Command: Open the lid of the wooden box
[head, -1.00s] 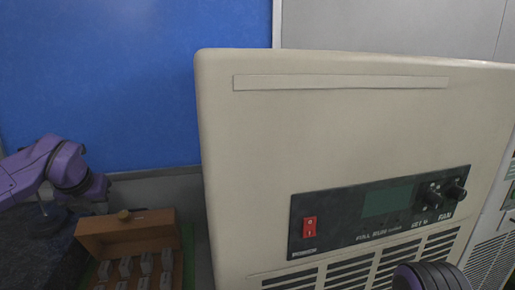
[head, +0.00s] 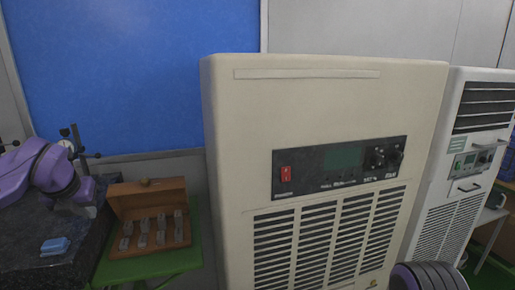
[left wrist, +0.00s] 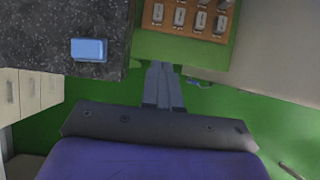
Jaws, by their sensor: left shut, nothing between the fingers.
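The wooden box (head: 127,248) stands on a green table in the head view, left of the large beige machine. Its lid (head: 148,199) is open and stands up at the back, with a round knob on its upper edge. Several small grey metal weights sit in the box. The left wrist view shows part of the box (left wrist: 181,32) at the top. My left gripper (left wrist: 162,66) is shut and empty, apart from the box, its fingers pointing toward the green table's edge. My right gripper is not in view; only a purple part of my right arm shows.
A dark speckled counter (head: 75,264) with a blue block (head: 55,246) and a small dark apparatus lies left of the box. The beige machine (head: 325,90) stands close on the right, with a white cabinet (head: 440,190) beyond it. A blue panel is behind.

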